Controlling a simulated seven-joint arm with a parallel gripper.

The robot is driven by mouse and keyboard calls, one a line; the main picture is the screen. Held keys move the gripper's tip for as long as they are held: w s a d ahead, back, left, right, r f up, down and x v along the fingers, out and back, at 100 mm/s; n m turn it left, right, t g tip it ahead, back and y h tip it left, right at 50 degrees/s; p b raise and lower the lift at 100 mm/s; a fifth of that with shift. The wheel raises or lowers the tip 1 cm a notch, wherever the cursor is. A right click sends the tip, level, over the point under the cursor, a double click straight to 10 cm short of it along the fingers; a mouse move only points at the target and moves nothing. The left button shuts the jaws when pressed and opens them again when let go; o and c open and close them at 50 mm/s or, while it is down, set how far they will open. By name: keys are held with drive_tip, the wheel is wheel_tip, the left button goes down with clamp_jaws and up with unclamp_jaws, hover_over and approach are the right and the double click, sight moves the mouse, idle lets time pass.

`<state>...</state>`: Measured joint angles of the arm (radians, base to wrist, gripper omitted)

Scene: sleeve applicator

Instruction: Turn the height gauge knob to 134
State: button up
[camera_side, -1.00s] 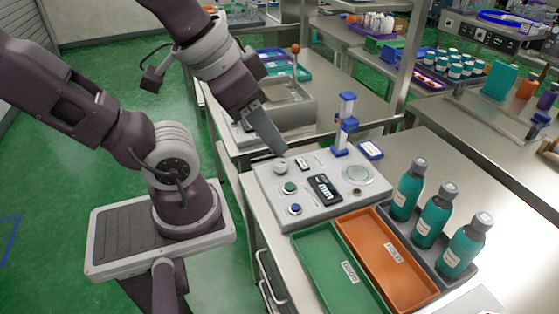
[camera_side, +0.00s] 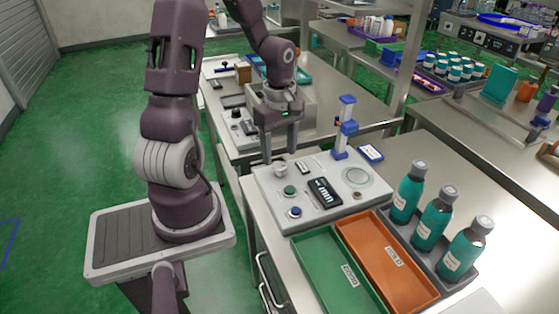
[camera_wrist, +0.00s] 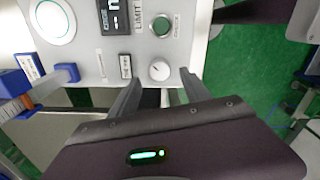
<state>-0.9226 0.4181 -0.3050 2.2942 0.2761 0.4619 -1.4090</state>
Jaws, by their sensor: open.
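The light grey knob (camera_side: 280,169) sits on the back left part of the grey control panel (camera_side: 262,188). In the wrist view the knob (camera_wrist: 160,70), with a dark pointer mark, lies just beyond and between my fingers. My gripper (camera_side: 280,157) points down above the knob, with fingers apart and nothing between them; it also shows in the wrist view (camera_wrist: 162,90). The fingers appear clear of the knob. The dark display (camera_side: 325,191) is on the panel; its digits are too small to read, and the wrist view cuts it off (camera_wrist: 113,15).
A green button (camera_side: 290,188) and blue button (camera_side: 295,211) sit in front of the knob. The blue-and-silver gauge column (camera_side: 346,125) stands behind the panel's round plate (camera_side: 355,175). Green (camera_side: 303,237) and orange (camera_side: 350,232) trays and teal bottles (camera_side: 436,215) are at the front right.

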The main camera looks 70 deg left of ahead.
sight(280, 165)
wheel_tip(280, 165, down, 4)
drive_tip(key=shift+r, duration=0.15)
drive_tip(key=shift+c, duration=0.3)
clamp_jaws()
